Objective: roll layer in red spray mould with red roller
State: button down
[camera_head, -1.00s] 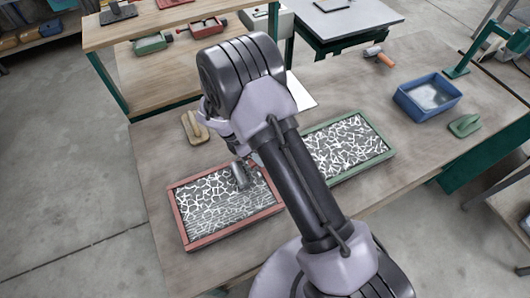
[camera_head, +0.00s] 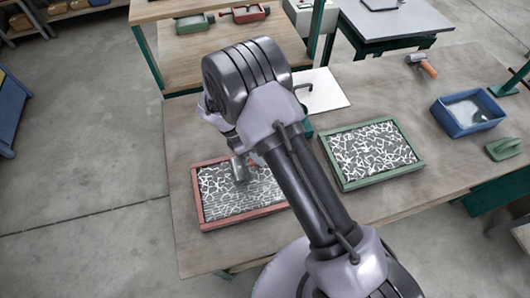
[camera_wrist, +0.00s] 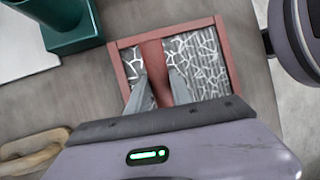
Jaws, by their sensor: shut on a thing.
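The red spray mould (camera_head: 240,213) is a red-rimmed tray on the wooden bench, with a white fibre mesh layer inside. It also shows in the wrist view (camera_wrist: 226,60). My gripper (camera_wrist: 158,92) is shut on the red handle of the red roller (camera_wrist: 154,60), with a grey finger on each side.
A green-rimmed mould (camera_head: 372,153) with similar mesh is to the right. A blue tray (camera_head: 468,116), a green block (camera_head: 503,148) and an orange-handled tool (camera_head: 426,67) are farther right. A tan wooden-handled tool (camera_wrist: 32,150) lies beside the red mould in the wrist view.

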jog(key=s+a, duration=0.1)
jog(key=a, duration=0.2)
jog(key=s+a, duration=0.1)
jog(key=a, duration=0.6)
jog(key=shift+s+a, duration=0.25)
jog(key=shift+s, duration=0.15)
jog(key=shift+w+d+r, duration=0.1)
jog(key=shift+w+d, duration=0.2)
jog(key=shift+d, duration=0.65)
jog(key=shift+w+d, duration=0.25)
jog(key=shift+d, duration=0.7)
jog(key=shift+w+d+p, duration=0.2)
jog(key=shift+w+d, duration=0.1)
jog(key=shift+d, duration=1)
jog(key=shift+w+d+p, duration=0.2)
jog(key=shift+w+d, duration=0.15)
jog(key=shift+d, duration=1)
jog(key=shift+w+d+p, duration=0.2)
jog(key=shift+w+d, duration=0.1)
jog(key=shift+d, duration=1)
jog(key=w+d, duration=0.3)
jog(key=d, duration=0.8)
jog(key=shift+p, duration=0.4)
notch_tip(320, 180, up, 7)
jog(key=p, duration=0.5)
jog(key=shift+d, duration=0.1)
